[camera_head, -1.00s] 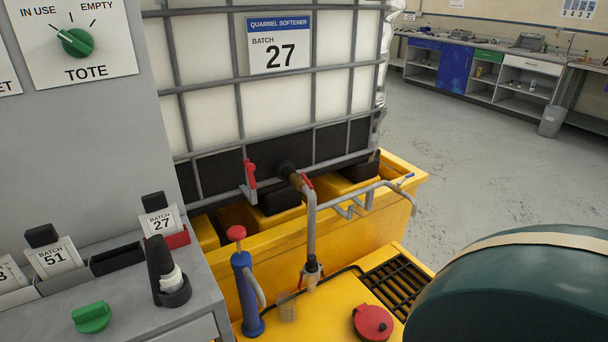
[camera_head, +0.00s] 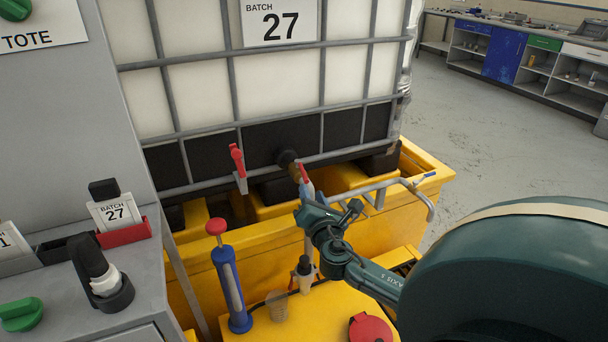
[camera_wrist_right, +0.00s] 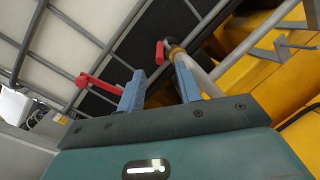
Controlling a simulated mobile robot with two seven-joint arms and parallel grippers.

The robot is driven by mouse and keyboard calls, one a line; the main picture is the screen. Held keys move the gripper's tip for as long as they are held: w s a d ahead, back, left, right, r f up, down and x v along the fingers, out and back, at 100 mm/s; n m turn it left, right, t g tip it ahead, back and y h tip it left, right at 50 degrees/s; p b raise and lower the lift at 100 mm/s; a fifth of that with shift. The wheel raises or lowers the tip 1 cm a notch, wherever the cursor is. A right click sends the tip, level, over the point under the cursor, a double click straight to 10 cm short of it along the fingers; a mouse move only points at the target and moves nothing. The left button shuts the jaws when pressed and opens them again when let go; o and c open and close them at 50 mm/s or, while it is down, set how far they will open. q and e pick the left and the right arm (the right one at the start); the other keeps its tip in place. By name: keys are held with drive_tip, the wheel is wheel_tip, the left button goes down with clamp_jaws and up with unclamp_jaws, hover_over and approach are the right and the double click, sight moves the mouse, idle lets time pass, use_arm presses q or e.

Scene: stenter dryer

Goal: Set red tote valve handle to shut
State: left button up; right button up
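A short red handle (camera_head: 304,173) sits on the brass valve (camera_head: 294,171) at the tote's black outlet, where a grey pipe joins. In the right wrist view this handle (camera_wrist_right: 160,53) shows just beyond the fingertips, beside the brass body (camera_wrist_right: 174,48). Whether it lies along or across the pipe is hard to tell. My right gripper (camera_head: 308,196) is just below and in front of the valve, partly covering the pipe. In the wrist view its two blue-grey fingers (camera_wrist_right: 160,80) are apart, with nothing held between them. My left gripper is not in view.
A second red handle (camera_head: 237,160) is on a bracket on the cage, left of the valve. A yellow bund (camera_head: 250,250) lies below, with a blue pump (camera_head: 230,285) with red knob and a red cap (camera_head: 370,328). A bent grey pipe (camera_head: 432,205) extends right.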

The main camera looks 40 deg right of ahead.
sight(300, 165)
drive_tip(key=x, duration=1)
drive_tip(key=shift+a, duration=0.15)
clamp_jaws()
